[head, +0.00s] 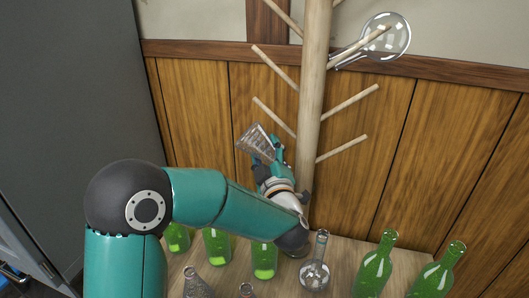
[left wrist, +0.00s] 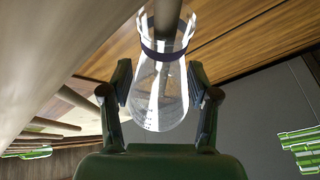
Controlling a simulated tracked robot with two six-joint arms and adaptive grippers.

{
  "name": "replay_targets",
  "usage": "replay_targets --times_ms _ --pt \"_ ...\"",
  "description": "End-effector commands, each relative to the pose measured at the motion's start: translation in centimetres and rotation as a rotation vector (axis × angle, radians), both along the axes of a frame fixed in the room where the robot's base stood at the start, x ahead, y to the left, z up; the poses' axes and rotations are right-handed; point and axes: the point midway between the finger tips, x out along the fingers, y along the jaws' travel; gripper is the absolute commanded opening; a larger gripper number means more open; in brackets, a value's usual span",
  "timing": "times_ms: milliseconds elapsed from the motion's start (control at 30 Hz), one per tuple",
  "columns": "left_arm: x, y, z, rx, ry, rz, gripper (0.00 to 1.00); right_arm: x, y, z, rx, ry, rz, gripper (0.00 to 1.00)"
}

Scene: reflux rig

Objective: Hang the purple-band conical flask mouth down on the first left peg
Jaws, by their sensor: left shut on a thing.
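My left gripper (head: 272,157) is shut on a clear conical flask (head: 256,141), left of the wooden trunk (head: 312,90). The flask is tilted, its wide end up and to the left. In the left wrist view the flask (left wrist: 158,98) shows between the two fingers (left wrist: 158,105), with a dark purple band at its neck. A rod (left wrist: 168,14) shows at its mouth; I cannot tell whether it is inside or behind. The lowest left peg (head: 272,115) slants up left, just above the flask in the head view. My right gripper is not in view.
A round flask (head: 388,38) hangs at the upper right peg. Several green bottles, including one (head: 377,266) at the right, stand on the wooden table (head: 342,250). A round-bottomed flask (head: 315,272) stands among them, with a clear glass vessel (head: 195,287) at the front.

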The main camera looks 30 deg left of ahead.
Motion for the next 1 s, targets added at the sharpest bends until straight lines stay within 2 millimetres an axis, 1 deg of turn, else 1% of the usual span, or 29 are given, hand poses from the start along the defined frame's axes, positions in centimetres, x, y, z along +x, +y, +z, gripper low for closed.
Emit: replay_targets --times_ms 867,900,967,1000 --pt "0.02 -0.02 0.03 -0.001 -0.001 0.0 0.12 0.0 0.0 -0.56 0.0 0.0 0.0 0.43" --pt "0.02 -0.03 0.02 -0.001 -0.001 0.0 0.65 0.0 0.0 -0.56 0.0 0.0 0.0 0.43" --pt "0.02 -0.02 0.03 -0.001 -0.001 0.0 0.75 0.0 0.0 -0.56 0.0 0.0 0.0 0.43" --pt "0.02 -0.03 0.02 -0.001 -0.001 0.0 0.82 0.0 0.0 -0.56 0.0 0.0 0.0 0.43"
